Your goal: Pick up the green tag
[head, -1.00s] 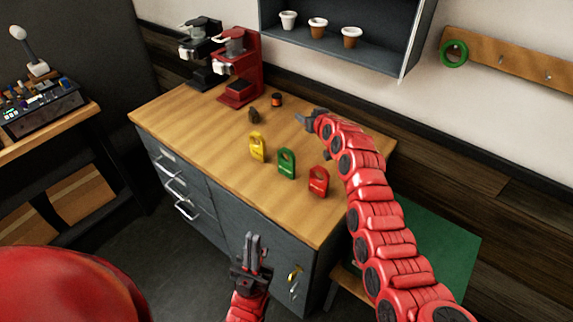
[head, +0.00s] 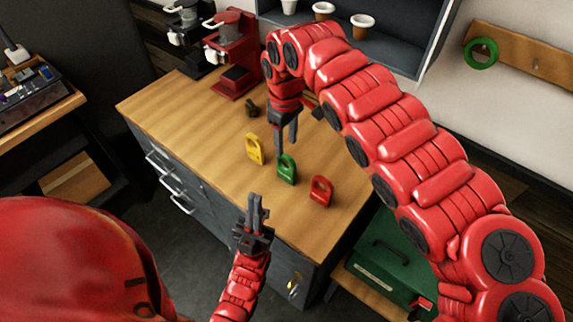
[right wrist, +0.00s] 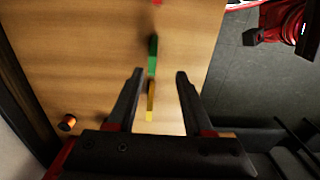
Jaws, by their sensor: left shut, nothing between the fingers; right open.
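The green tag (head: 287,169) stands on the wooden counter between the yellow tag (head: 254,149) and the red tag (head: 320,191). My right gripper (head: 286,146) points down above and just behind the green tag in the head view. In the right wrist view the green tag (right wrist: 152,56) shows edge-on beyond the open fingertips (right wrist: 160,75), and the yellow tag (right wrist: 150,102) lies between the fingers in the picture. My right gripper is open and empty. My left gripper (head: 254,203) is shut and empty, in front of the counter's near edge.
A red coffee machine (head: 235,60) and a black one (head: 188,35) stand at the counter's back left. A small dark object (head: 252,108) sits behind the yellow tag. A green case (head: 385,262) is low at the right. The counter's left part (head: 165,110) is clear.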

